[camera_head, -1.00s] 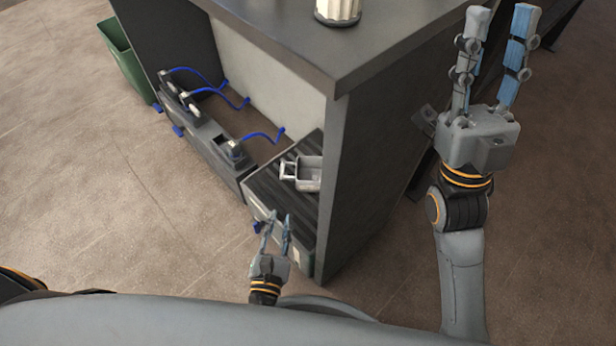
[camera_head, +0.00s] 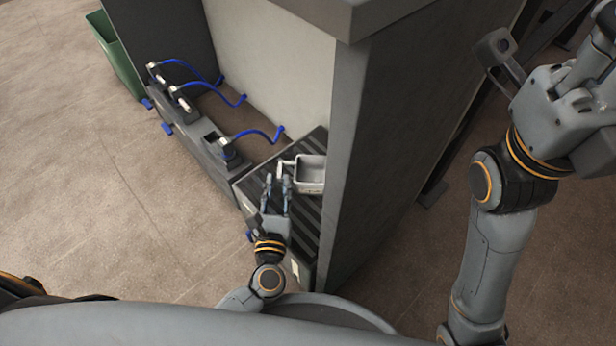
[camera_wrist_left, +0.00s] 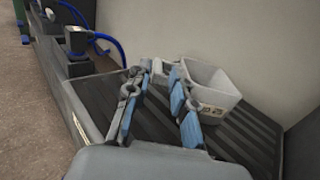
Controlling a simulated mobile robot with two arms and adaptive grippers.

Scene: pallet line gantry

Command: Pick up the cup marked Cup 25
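A pale, square cup (camera_head: 311,174) with a handle on its left side stands upright on a dark slatted tray (camera_head: 308,222) in the low bay.
A grey counter (camera_head: 345,15) and its side panel (camera_head: 380,130) rise right of the tray. Dark machine units (camera_head: 200,140) with blue hoses (camera_head: 262,134) stand left of the tray. A green bin (camera_head: 115,60) is at the far left. The floor on the left is clear.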

